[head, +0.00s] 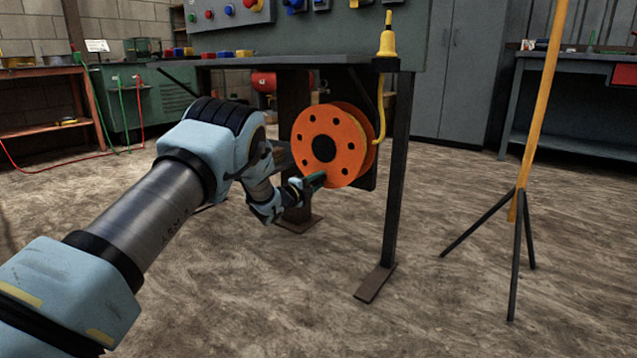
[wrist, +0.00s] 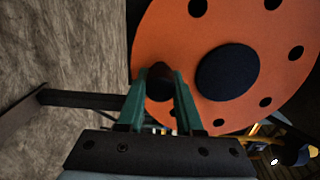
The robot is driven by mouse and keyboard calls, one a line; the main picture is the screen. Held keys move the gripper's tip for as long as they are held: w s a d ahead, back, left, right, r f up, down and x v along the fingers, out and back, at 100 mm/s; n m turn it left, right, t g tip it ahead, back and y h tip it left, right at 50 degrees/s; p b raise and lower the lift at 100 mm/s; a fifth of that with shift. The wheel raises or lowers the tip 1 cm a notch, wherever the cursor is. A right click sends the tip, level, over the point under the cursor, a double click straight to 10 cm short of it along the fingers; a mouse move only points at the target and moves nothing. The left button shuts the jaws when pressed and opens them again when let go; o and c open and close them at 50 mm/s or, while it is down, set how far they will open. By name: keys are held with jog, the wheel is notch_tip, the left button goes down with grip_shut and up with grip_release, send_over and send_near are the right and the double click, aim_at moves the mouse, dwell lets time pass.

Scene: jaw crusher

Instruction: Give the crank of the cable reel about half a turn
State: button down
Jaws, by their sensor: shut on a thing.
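The cable reel (head: 343,128) is an orange disc with round holes and a black hub (head: 324,148), mounted under the bench by its right legs. In the wrist view the reel (wrist: 190,25) fills the upper right, with its dark hub (wrist: 227,73) to the right of my fingers. My gripper (head: 318,180) is at the lower left edge of the reel's face. In the wrist view its green fingers (wrist: 160,76) are closed on the dark crank handle (wrist: 160,68), which stands out from the disc. In the head view the handle is hidden by my gripper.
The bench leg (head: 398,170) with its foot stands just right of the reel. A yellow cable runs from the reel to a yellow plug (head: 387,42) above. A yellow pole on a tripod (head: 518,210) stands farther right. The floor in front is clear.

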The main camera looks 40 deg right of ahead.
jog(key=shift+f, duration=0.1)
jog(key=c, duration=0.6)
grip_release()
jog(key=shift+o, duration=0.2)
jog(key=p+v, duration=0.4)
jog(key=v, duration=0.7)
jog(key=shift+p, duration=0.35)
